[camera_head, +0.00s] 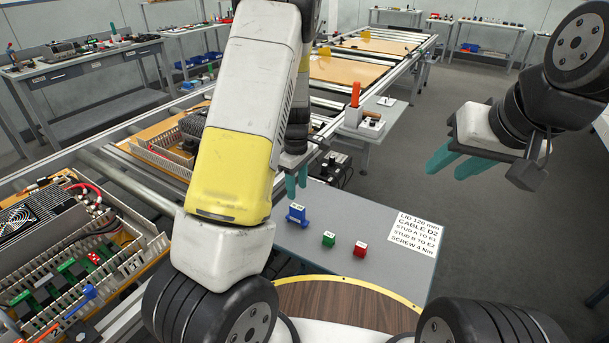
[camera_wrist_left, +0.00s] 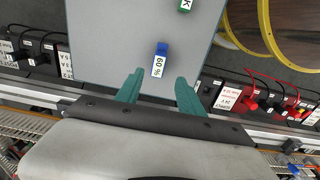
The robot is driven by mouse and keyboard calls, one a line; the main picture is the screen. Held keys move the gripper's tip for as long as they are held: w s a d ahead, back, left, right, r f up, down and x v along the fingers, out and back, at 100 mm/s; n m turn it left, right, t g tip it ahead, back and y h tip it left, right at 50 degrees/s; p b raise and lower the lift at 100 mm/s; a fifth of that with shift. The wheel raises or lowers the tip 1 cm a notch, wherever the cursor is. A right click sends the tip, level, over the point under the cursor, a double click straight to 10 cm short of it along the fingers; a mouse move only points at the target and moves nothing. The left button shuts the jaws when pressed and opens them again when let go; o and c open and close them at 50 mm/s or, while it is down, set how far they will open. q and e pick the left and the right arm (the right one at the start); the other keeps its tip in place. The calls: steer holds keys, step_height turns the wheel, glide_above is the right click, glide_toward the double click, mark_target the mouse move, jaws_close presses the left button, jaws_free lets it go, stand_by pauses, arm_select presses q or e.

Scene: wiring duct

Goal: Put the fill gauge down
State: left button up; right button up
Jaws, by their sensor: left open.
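The fill gauge is a small blue block (camera_head: 297,214) with a white label, standing on the grey table. In the left wrist view the blue fill gauge (camera_wrist_left: 162,50) shows a "60 %" label and lies just beyond the fingertips. My left gripper (camera_head: 297,184) has teal fingers and hangs over the table just behind the fill gauge. In the left wrist view its fingers (camera_wrist_left: 160,84) are apart with nothing between them. My right gripper (camera_head: 446,172) is raised at the right, away from the table, with its teal fingers apart and empty.
A green block (camera_head: 328,239) and a red block (camera_head: 360,249) stand on the grey table (camera_head: 395,275). A printed label sheet (camera_head: 414,233) lies at its right. A round wooden surface with a yellow rim (camera_head: 345,303) is at the front. A wiring duct assembly (camera_head: 70,250) is at the left.

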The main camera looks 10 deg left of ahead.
arm_select(q)
steer(key=s+d+r+m+t+h, duration=0.1)
steer(key=s+r+m, duration=0.3)
steer(key=r, duration=0.6)
steer(key=s+d+r+m+t+h, duration=0.1)
steer(key=s+r+m+t+h, duration=0.15)
steer(key=s+r, duration=0.45)
steer(key=s+r+m+t+y, duration=0.1)
steer(key=s+r+m+t, duration=0.1)
steer(key=s+r+m, duration=0.6)
steer(key=s+r, duration=0.3)
steer(key=s, duration=0.2)
steer(key=shift+t, duration=0.35)
